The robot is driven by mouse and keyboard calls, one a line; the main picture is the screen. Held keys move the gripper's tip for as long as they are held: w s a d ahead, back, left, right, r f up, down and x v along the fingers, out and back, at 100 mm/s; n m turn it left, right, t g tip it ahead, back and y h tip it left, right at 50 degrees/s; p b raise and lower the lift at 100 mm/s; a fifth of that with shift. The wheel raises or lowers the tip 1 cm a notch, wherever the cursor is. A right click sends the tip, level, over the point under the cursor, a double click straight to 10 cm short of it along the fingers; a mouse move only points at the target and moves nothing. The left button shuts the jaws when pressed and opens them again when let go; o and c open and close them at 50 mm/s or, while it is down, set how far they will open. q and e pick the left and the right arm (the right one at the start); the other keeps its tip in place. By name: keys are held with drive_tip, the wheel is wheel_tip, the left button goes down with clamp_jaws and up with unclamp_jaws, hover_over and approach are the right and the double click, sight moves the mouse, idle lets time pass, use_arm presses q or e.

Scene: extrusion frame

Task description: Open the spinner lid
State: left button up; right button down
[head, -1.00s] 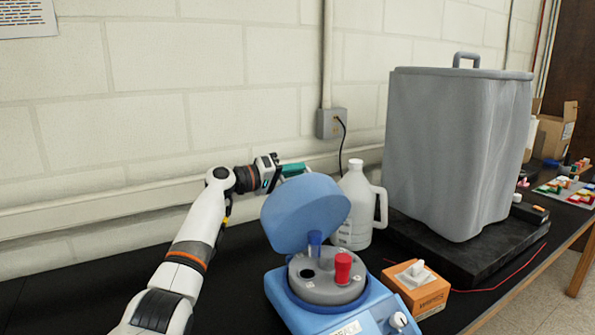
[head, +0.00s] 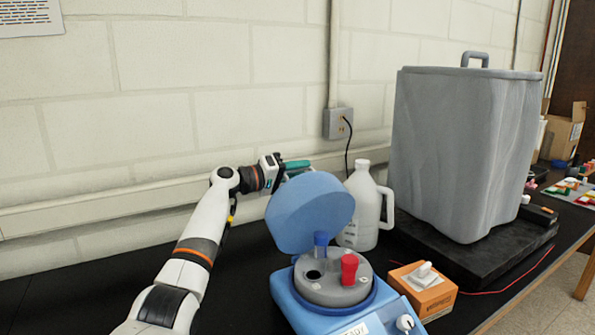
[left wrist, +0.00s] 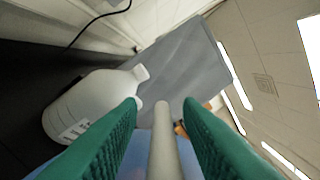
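The blue spinner lid (head: 308,215) stands raised and tilted back at the rear of the blue spinner (head: 290,300). Its grey rotor (head: 328,288) shows, holding a blue tube (head: 320,244) and a red tube (head: 349,268). My left gripper (head: 298,166) is behind the lid's top edge, with its green fingers pointing right. In the left wrist view the fingers (left wrist: 163,105) are spread, with a pale bar (left wrist: 164,145) between them and gaps on both sides. Blue surface shows below the bar. Whether the bar belongs to the lid I cannot tell. My right gripper is not in view.
A white jug (head: 362,205) stands close behind the lid to the right. A large grey container (head: 460,150) is on a black base (head: 470,262). An orange box (head: 425,292) sits right of the spinner. The wall (head: 130,130) runs behind my left arm.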

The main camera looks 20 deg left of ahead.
use_arm(q)
drive_tip(key=b+v, duration=0.3)
drive_tip(key=v, duration=0.9)
drive_tip(key=shift+r, duration=0.1)
